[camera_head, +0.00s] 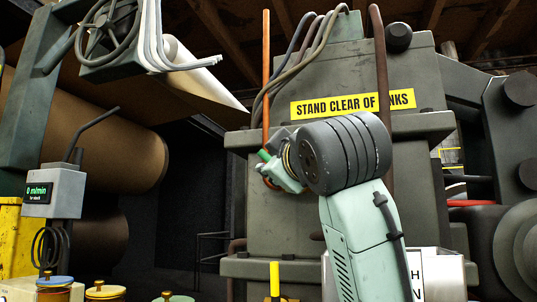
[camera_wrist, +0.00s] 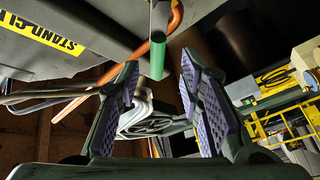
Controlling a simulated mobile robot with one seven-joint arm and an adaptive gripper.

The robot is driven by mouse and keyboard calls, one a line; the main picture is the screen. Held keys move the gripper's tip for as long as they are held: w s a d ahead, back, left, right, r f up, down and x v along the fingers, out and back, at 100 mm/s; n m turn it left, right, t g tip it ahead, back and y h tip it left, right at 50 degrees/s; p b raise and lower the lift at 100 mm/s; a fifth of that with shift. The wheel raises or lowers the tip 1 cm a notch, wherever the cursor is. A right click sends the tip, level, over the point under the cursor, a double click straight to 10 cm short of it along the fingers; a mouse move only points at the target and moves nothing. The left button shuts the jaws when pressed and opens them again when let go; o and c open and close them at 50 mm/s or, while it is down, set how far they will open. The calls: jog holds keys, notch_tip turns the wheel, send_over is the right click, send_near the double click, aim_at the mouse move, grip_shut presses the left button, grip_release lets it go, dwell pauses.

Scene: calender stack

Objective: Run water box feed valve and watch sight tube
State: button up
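A green handle (camera_head: 264,155), likely the feed valve lever, sits by the vertical orange pipe (camera_head: 266,75) on the front of the grey machine housing. In the wrist view the green handle (camera_wrist: 157,55) points toward me, between the tips of my gripper (camera_wrist: 160,70). The fingers with purple pads are spread apart, with a visible gap on both sides of the handle. The orange pipe (camera_wrist: 176,18) runs behind it. In the head view my gripper (camera_head: 270,168) is at the handle, partly hidden by my wrist. I cannot make out a sight tube.
A yellow "STAND CLEAR" sign (camera_head: 350,103) is on the housing just above my wrist. A display (camera_head: 40,190) reading 0 m/min stands at the left, near the large brown roll (camera_head: 110,140).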

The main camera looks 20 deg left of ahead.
jog(key=s+d+r+n+g+y+p, duration=0.1)
jog(key=s+d+r+g+y, duration=0.15)
jog(key=d+g, duration=0.2)
jog(key=shift+y, duration=0.45)
jog(key=p+x, duration=0.1)
jog(key=x, duration=0.2)
jog(key=p+x, duration=0.1)
jog(key=x, duration=0.3)
jog(key=p+x, duration=0.1)
jog(key=x, duration=0.2)
jog(key=shift+w+a+f, duration=0.25)
jog(key=shift+f, duration=0.15)
grip_shut()
